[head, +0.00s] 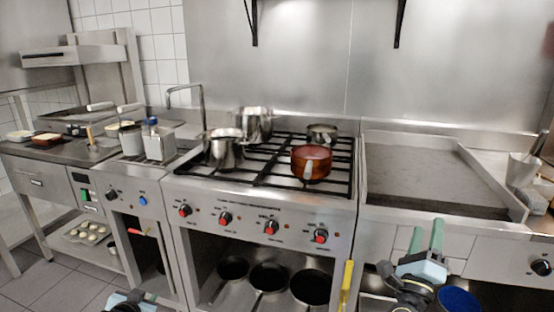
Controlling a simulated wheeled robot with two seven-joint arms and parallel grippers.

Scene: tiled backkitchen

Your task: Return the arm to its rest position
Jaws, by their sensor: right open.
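My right gripper (427,240) is in the lower right of the head view, in front of the stainless counter with the griddle. Its two green fingers point up and are apart, with nothing between them. My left gripper (130,302) shows only as a small dark and pale-green piece at the bottom edge, left of centre. Its fingers cannot be made out, so I cannot tell whether it is open or shut.
A gas stove (262,196) stands in the middle with steel pots (224,150) and a copper pan (311,161) on its grates. A flat griddle (430,180) is to the right. Pans (268,277) sit on the shelf below. A yellow handle (347,280) stands near my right gripper.

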